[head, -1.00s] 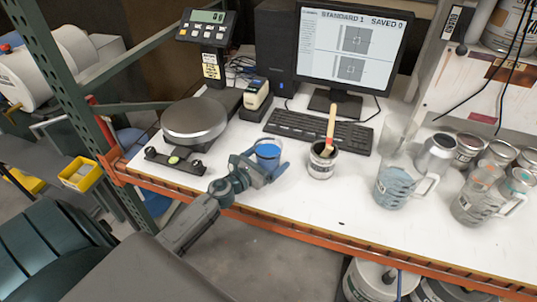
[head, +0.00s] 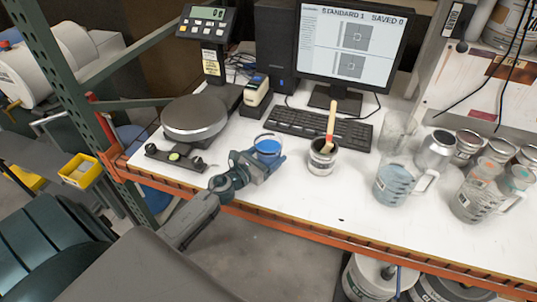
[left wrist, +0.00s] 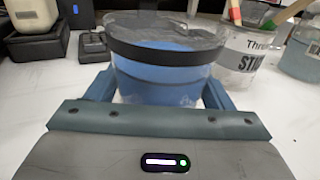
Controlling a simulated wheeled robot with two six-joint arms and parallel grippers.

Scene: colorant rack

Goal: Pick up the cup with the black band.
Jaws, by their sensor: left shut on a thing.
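The cup with the black band (left wrist: 165,62) is clear with blue liquid inside and a dark band around its upper part. It fills the upper middle of the left wrist view. In the head view the cup (head: 268,145) stands upright near the front edge of the white bench. My left gripper (head: 264,160) is shut on the cup, with one finger on each side of it. In the left wrist view the fingers hide the cup's lower sides. I cannot tell if its base touches the bench. My right gripper is not in view.
A round scale (head: 195,118) is left, a keyboard (head: 318,133) behind. Measuring jugs (head: 394,182) and several cans crowd the right. The bench front between can and jugs is clear.

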